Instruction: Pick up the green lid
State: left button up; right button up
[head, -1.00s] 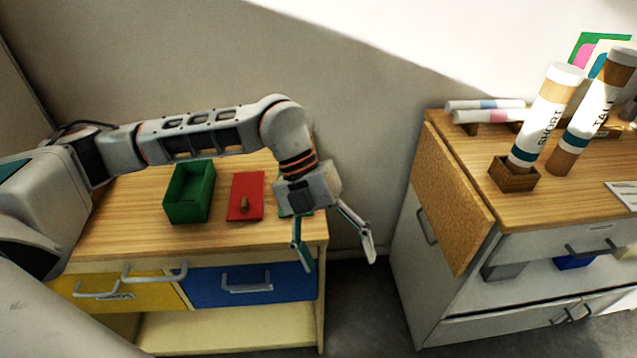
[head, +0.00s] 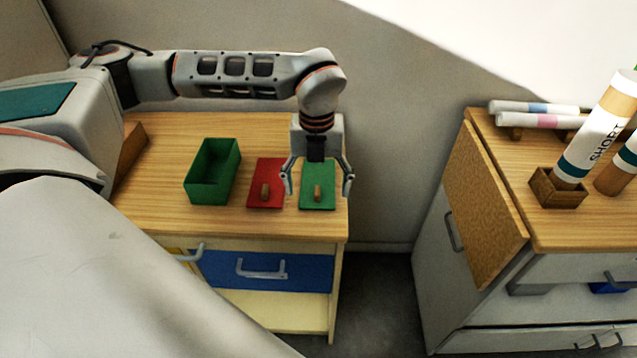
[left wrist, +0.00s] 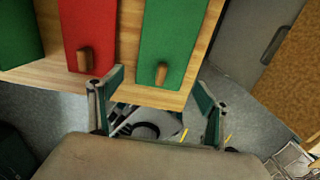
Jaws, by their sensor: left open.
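The green lid (head: 318,198) lies flat near the right end of the wooden tabletop, with a small wooden knob (head: 317,193) on it. My left gripper (head: 317,192) is open and empty, pointing down above the lid, its fingers on either side of the knob as seen in the head view. In the left wrist view, the green lid (left wrist: 172,35) and its knob (left wrist: 161,73) appear beyond and between the open fingers (left wrist: 160,100), not touched by them. My right gripper is not in view.
A red lid (head: 262,180) with a wooden knob lies just left of the green lid. A green open box (head: 212,172) stands further left. The table's right edge is close to the green lid. Another cabinet (head: 440,250) stands across a gap at right.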

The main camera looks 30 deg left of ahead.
pick_arm(q)
notch_tip(320, 180, down, 2)
jog(key=c, duration=1.2)
jog(key=shift+o, duration=0.2)
